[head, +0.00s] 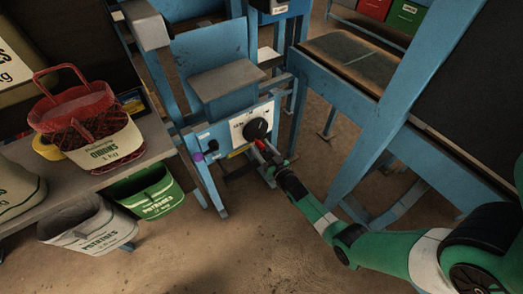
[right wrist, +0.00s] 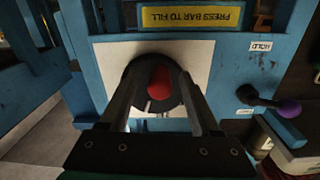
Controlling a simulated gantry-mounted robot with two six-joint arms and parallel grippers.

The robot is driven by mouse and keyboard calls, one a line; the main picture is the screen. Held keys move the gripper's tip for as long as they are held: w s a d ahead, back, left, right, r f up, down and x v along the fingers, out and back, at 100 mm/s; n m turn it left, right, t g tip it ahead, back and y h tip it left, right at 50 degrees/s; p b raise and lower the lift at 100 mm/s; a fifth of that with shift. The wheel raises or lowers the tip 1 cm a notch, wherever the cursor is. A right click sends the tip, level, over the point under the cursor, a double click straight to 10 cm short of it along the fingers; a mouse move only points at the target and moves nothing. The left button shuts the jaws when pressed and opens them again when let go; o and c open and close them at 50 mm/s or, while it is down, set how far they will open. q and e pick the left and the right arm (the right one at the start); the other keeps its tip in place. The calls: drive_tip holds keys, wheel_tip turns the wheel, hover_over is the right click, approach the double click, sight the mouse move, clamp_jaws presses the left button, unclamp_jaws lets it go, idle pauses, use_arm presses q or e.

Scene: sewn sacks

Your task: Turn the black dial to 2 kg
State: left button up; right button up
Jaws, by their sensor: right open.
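The black dial (head: 256,129) is on a white plate on the front of the blue weighing frame. It also shows in the right wrist view (right wrist: 136,80), with a red part (right wrist: 160,83) in front of its middle. Marks on the plate are too small to read, so I cannot tell its setting. My right gripper (head: 264,152) is open at the dial's lower right in the head view. In the right wrist view its two fingers reach along both sides of the red part; I cannot tell if they touch it. My left gripper is not in view.
A purple-tipped lever (right wrist: 288,108) is beside the dial, near a HOLD label. A yellow PRESS BAR TO FILL label (right wrist: 192,17) is upside down in the wrist view. A shelf at left holds a red basket (head: 72,106); green (head: 148,191) and white (head: 90,226) sacks hang there.

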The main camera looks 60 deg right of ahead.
clamp_jaws()
idle(0.3)
drive_tip(key=shift+d, duration=0.1)
drive_tip(key=shift+s+d+n, duration=0.1)
drive_tip(key=shift+d+n, duration=0.1)
drive_tip(key=shift+n, duration=0.5)
drive_tip(key=shift+s+d+n, duration=0.1)
drive_tip(key=shift+d+n, duration=0.05)
drive_tip(key=shift+n, duration=0.55)
drive_tip(key=shift+s+d+n, duration=0.2)
drive_tip(key=shift+d+n, duration=0.1)
drive_tip(key=shift+n, duration=0.65)
drive_tip(key=shift+s+d+n, duration=0.15)
drive_tip(key=shift+d+n, duration=0.1)
drive_tip(key=shift+n, duration=0.7)
unclamp_jaws()
